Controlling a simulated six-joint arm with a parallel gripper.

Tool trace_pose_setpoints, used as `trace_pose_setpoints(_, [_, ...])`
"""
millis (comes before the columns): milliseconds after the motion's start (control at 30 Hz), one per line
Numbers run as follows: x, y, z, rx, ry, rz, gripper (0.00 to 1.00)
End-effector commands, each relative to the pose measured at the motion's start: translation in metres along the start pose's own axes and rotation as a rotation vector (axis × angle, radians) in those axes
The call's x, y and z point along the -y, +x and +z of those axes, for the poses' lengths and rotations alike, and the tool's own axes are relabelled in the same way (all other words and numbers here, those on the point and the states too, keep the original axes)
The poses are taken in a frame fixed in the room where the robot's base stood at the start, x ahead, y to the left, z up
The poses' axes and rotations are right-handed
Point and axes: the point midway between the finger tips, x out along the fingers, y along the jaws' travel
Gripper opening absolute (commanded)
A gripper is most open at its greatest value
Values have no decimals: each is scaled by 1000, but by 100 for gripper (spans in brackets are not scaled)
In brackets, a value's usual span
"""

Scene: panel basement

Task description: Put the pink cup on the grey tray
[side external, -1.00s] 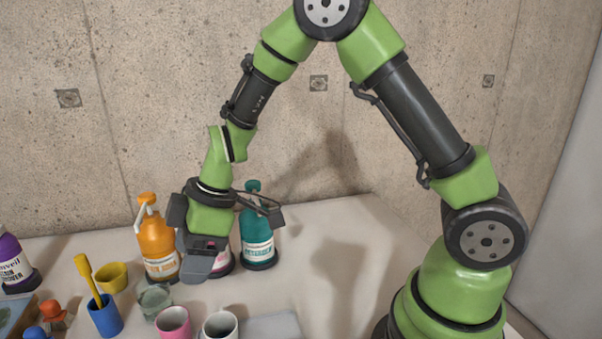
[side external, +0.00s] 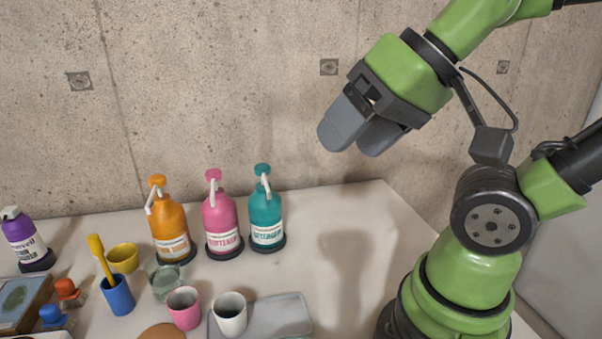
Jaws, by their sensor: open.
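The pink cup (side external: 184,310) stands upright on the table, just left of the grey tray (side external: 285,318). The grey tray lies flat at the bottom middle of the side external view. A white cup (side external: 229,315) stands at the tray's left end and hides part of it. My gripper (side external: 352,137) is open and empty, raised high in front of the wall, up and to the right of the cup and tray. Its two grey fingers point down and left. Nothing covers the pink cup.
Orange (side external: 170,228), pink (side external: 220,222) and teal (side external: 266,220) pump bottles stand behind the cups. Left of the pink cup are a glass jar (side external: 165,283), a blue cup (side external: 117,296) holding a yellow tool, and a yellow bowl (side external: 123,258). The tray's right part is bare.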

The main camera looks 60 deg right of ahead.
Motion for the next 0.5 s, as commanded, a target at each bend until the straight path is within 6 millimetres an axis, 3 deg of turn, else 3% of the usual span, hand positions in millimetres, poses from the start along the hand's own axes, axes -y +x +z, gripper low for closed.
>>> trace_pose_setpoints(367, [1,0,-1,1,0,-1,66])
trace_pose_setpoints(500, [6,4,-10,30,19,7,66])
